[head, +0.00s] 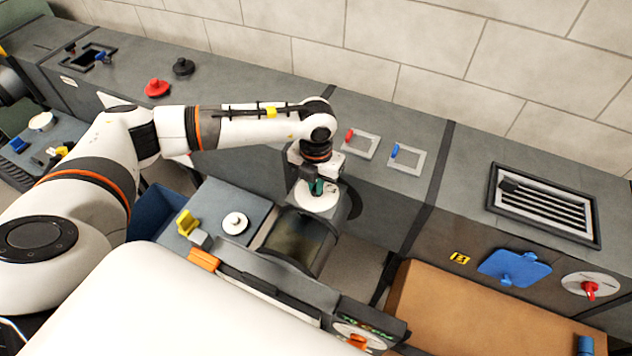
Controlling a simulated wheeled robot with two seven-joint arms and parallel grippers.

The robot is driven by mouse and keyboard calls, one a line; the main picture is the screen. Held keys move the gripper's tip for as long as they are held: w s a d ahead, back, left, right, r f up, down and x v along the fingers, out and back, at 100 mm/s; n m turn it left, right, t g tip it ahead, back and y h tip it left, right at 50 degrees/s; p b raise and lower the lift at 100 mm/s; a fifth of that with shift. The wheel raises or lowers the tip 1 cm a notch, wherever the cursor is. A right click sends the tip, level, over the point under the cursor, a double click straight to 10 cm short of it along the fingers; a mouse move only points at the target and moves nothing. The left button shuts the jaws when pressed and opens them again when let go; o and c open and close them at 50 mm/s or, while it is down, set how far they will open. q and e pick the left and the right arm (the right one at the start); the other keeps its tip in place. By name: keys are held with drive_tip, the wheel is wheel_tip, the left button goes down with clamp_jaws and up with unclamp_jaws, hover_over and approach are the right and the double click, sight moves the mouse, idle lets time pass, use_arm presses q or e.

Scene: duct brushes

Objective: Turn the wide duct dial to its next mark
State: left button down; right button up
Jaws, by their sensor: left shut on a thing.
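A round white dial (311,204) with a green knob (317,188) sits on the grey duct in the middle of the head view. My left gripper (316,181) reaches down from above and is shut on the green knob. The gripper hides part of the knob and dial, and I cannot read any marks on the dial. A second white dial with a red knob (590,288) is on the duct face at the far right. A third dial with an orange knob (357,342) shows at the bottom edge. My right gripper is not in view.
Two small framed hatches with a red handle (350,134) and a blue handle (395,150) lie just right of my left wrist. A slatted grille (545,205) and blue plate (514,267) are farther right. A grey tray (220,205) holds small parts.

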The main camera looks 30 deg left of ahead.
sight(315, 185)
use_arm(q)
drive_tip(key=shift+f+m+b, duration=0.15)
drive_tip(key=shift+m+b, duration=0.25)
drive_tip(key=shift+b, duration=0.15)
drive_tip(key=m+b, duration=0.8)
drive_tip(key=b, duration=0.2)
drive_tip(key=shift+w+a, duration=0.1)
drive_tip(key=shift+a, duration=0.05)
drive_tip(key=shift+m+b, duration=1.05)
drive_tip(key=shift+m, duration=0.15)
drive_tip(key=shift+r, duration=0.2)
drive_tip(key=c, duration=1.5)
unclamp_jaws()
wheel_tip(315, 185, up, 12)
drive_tip(key=shift+b, duration=1)
